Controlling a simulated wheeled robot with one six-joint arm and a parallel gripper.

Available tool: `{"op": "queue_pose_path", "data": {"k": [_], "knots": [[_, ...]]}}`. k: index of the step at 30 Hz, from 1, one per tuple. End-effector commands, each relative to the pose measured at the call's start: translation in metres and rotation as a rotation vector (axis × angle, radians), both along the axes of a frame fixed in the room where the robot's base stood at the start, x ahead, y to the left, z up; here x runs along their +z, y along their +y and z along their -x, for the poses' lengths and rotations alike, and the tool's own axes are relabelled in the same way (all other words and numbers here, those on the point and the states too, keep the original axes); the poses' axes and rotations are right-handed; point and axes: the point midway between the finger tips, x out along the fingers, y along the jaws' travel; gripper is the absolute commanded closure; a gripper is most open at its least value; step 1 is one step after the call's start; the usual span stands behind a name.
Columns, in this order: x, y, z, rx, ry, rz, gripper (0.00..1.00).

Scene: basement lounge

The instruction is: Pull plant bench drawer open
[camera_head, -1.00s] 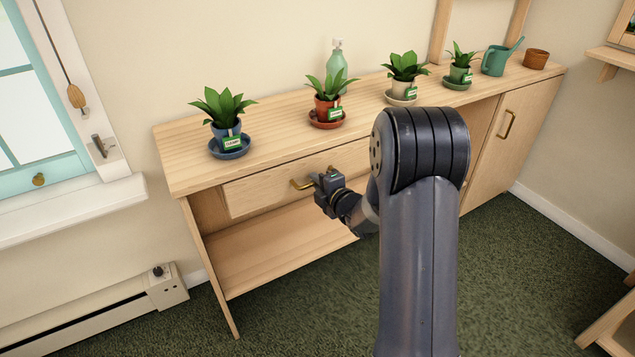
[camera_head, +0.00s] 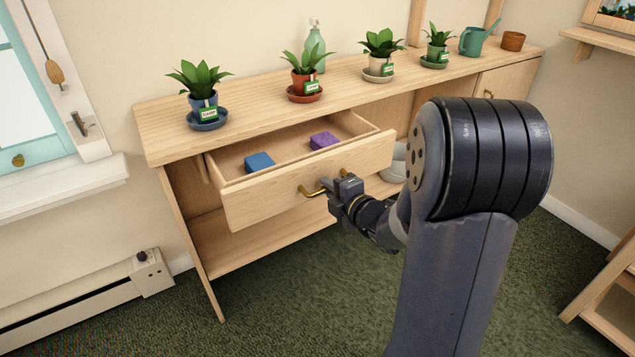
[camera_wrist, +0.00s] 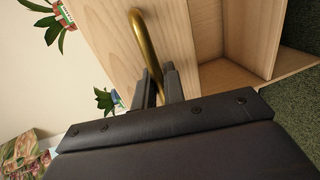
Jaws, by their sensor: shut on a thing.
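The plant bench (camera_head: 160,139) stands against the wall with its drawer (camera_head: 262,200) pulled out. Inside the drawer lie a blue block (camera_head: 259,162) and a purple block (camera_head: 323,141). The drawer front has a brass handle (camera_head: 310,192). My gripper (camera_head: 339,187) is at the right part of this handle and shut on it. In the wrist view the brass handle (camera_wrist: 146,45) runs down between the two fingers (camera_wrist: 160,88), in front of the wooden drawer front. The exact contact of the fingertips is partly hidden.
Potted plants on saucers stand along the bench top, with a blue pot (camera_head: 205,104) at the left. A green bottle (camera_head: 314,45), a teal watering can (camera_head: 474,40) and a brown pot (camera_head: 513,41) stand there too. Green carpet (camera_head: 300,290) lies clear in front. A heater (camera_head: 90,300) is at the left.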

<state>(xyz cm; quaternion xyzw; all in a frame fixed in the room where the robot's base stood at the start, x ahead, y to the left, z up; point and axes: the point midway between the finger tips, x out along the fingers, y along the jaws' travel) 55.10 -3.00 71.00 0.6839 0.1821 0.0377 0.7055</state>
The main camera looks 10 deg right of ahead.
Motion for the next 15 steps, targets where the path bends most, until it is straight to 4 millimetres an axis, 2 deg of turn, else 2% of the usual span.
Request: {"op": "queue_pose_path", "data": {"k": [1,6,15], "knots": [[-0.002,-0.005,0.01,-0.005,0.001,0.0,1.0],[-0.001,-0.012,0.035,-0.004,0.002,0.0,1.0],[-0.001,-0.017,0.053,-0.001,0.003,0.0,1.0]]}}
